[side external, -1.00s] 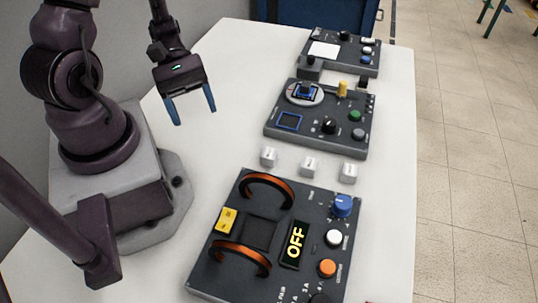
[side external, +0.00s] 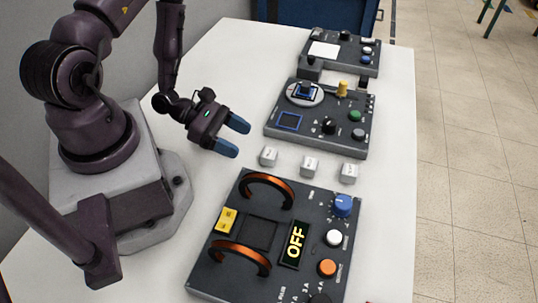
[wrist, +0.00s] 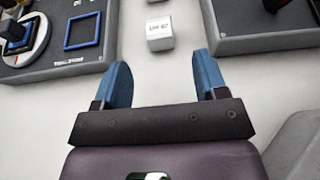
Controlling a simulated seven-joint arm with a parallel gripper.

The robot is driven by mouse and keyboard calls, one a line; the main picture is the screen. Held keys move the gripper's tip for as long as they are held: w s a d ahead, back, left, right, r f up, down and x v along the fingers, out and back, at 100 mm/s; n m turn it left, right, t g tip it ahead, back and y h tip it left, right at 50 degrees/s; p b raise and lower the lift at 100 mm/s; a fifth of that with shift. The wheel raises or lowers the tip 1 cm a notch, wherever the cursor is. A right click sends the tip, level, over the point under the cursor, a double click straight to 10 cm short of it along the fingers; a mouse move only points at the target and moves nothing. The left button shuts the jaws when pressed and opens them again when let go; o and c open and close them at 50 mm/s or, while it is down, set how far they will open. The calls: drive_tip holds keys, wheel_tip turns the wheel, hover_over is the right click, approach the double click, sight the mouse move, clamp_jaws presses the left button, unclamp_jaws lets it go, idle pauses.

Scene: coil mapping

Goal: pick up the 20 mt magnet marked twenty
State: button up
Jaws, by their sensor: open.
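Three small white blocks stand in a row on the white table: the left one (side external: 268,156), the middle one (side external: 309,167) and the right one (side external: 348,172). Their markings are too small to read, so I cannot tell which is marked twenty. In the wrist view one white block (wrist: 160,44) lies ahead, between the lines of the fingers, its dark label blurred. A second block (wrist: 156,1) shows at the top edge. My gripper (side external: 236,137) is open and empty, its blue fingers pointing toward the left block but apart from it. The fingers (wrist: 162,68) also show in the wrist view.
A dark panel (side external: 222,268) with two copper coils and an OFF display lies in front of the blocks. Another panel (side external: 275,132) with knobs and a round dial lies behind them. A third panel (side external: 345,66) is farther back. The strip between the two nearer panels is otherwise clear.

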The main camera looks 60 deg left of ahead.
sight(269, 152)
drive_tip(key=x, duration=0.6)
drive_tip(key=shift+w+d+r, duration=0.25)
drive_tip(key=shift+w, duration=0.05)
drive_tip(key=c, duration=1.1)
